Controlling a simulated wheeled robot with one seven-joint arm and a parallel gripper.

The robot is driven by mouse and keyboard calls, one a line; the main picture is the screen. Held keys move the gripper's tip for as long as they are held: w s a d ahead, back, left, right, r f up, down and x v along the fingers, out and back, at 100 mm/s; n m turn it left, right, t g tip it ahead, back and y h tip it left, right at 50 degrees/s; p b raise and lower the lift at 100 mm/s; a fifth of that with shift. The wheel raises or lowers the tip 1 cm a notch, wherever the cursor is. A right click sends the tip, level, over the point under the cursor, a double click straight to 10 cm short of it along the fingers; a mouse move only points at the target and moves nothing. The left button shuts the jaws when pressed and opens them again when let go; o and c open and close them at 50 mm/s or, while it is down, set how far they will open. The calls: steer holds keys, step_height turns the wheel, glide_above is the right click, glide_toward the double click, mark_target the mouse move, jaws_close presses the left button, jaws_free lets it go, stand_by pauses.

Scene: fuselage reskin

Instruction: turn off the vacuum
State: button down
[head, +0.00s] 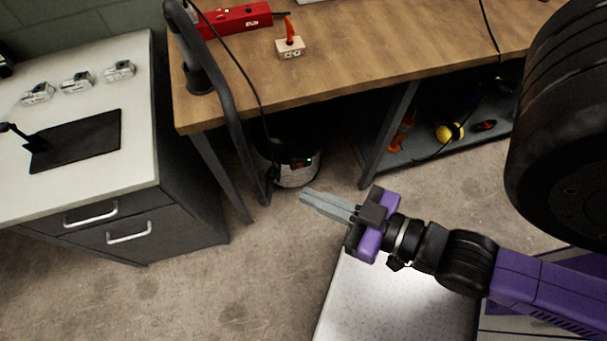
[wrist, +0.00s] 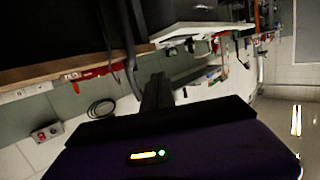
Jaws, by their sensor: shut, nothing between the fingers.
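The vacuum (head: 297,175) stands on the floor under the wooden workbench in the head view. It is a dark and pale canister with a red switch (head: 298,164) and a small lit green light beside it. Its upper part is in the bench's shadow. The vacuum's hose (head: 228,110) rises on its left past the bench edge. My gripper (head: 303,198) is shut and empty, pointing left, in front of the vacuum in the picture and apart from it. In the wrist view my gripper (wrist: 156,78) shows as dark fingers; I cannot make out the vacuum there.
The wooden workbench (head: 350,55) spans the back, with a red case (head: 235,20) on it. A bench leg (head: 388,135) stands right of the vacuum. A grey cabinet (head: 150,215) is at left. A large black tyre (head: 560,120) is at right. The floor before the vacuum is open.

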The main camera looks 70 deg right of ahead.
steer(key=w+d+f+m+h+b, duration=0.1)
steer(key=d+f+h+b, duration=0.15)
steer(key=f+b, duration=0.6)
steer(key=w+d+f+g+h+b, duration=0.15)
steer(key=d+f+b, duration=0.3)
steer(key=f, duration=0.75)
steer(key=w+d+f+m+h+b, duration=0.1)
steer(key=w+d+f+h+b, duration=0.15)
steer(key=f+b, duration=0.6)
steer(key=n+g+h+b, duration=0.2)
steer(key=n+h+b, duration=0.4)
steer(key=b, duration=0.7)
glide_toward(301, 165)
steer(key=f+v, duration=0.1)
steer(key=v, duration=0.5)
steer(key=shift+s+a+f+n, duration=0.1)
steer(key=shift+a+n, duration=0.05)
steer(key=shift+n, duration=0.75)
steer(key=shift+s+a+n, duration=0.1)
steer(key=shift+a+n, duration=0.05)
steer(key=shift+n, duration=0.75)
steer(key=shift+s+a+f+n, duration=0.1)
steer(key=shift+a+n, duration=0.05)
steer(key=shift+n, duration=0.75)
steer(key=b+x, duration=0.2)
steer(key=x, duration=0.5)
steer(key=b+x, duration=0.2)
steer(key=x, duration=0.5)
steer(key=shift+s+d+r, duration=0.1)
steer(key=shift+r, duration=0.15)
